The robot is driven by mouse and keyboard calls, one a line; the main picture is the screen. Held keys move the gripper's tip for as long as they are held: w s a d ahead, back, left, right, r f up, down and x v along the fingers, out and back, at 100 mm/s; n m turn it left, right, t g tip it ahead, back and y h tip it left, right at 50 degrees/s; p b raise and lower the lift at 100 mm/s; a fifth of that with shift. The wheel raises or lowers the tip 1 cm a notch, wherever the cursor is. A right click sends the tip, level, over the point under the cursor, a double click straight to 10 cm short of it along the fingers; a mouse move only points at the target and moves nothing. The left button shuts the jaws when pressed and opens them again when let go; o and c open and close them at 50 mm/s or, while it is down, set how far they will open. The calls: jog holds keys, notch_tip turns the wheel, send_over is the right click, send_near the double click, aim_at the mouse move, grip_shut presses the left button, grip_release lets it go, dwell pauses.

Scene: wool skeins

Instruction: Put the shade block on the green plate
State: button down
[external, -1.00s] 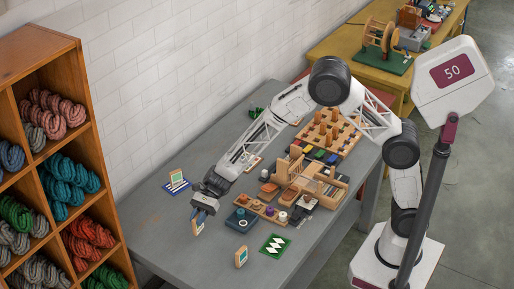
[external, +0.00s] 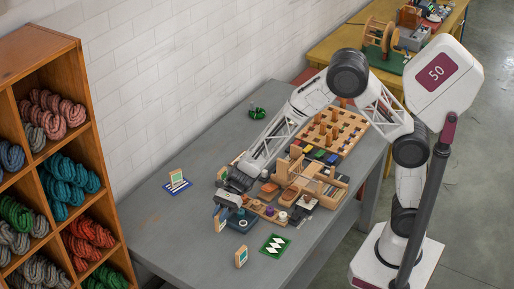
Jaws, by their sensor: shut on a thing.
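My gripper (external: 225,205) is shut on a shade block (external: 220,219), a small upright tablet with a pale wood edge and a blue face. It holds the block above the table, to the left of the blue square holder. The green plate (external: 275,246), with white diamond shapes, lies flat near the table's front edge, to the right of and below the gripper in the picture. Nothing stands on it. The gripper partly hides the top of the block.
A similar block (external: 241,257) stands left of the green plate. Another block (external: 177,176) stands on a blue striped plate (external: 177,187). A blue square holder (external: 241,221) and wooden trays with small items crowd the middle.

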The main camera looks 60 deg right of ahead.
jog(key=s+d, duration=0.5)
jog(key=s, duration=0.6)
jog(key=s+d, duration=0.6)
jog(key=s, duration=0.5)
jog(key=s+d+m+t, duration=0.1)
jog(key=s+d, duration=0.5)
jog(key=s, duration=0.5)
jog(key=shift+f, duration=0.15)
jog(key=shift+w, duration=0.1)
send_over(276, 248)
jog(key=shift+a+f, duration=0.1)
jog(key=shift+f, duration=0.65)
jog(key=shift+f, duration=0.1)
jog(key=shift+f, duration=1.65)
jog(key=shift+f, duration=0.1)
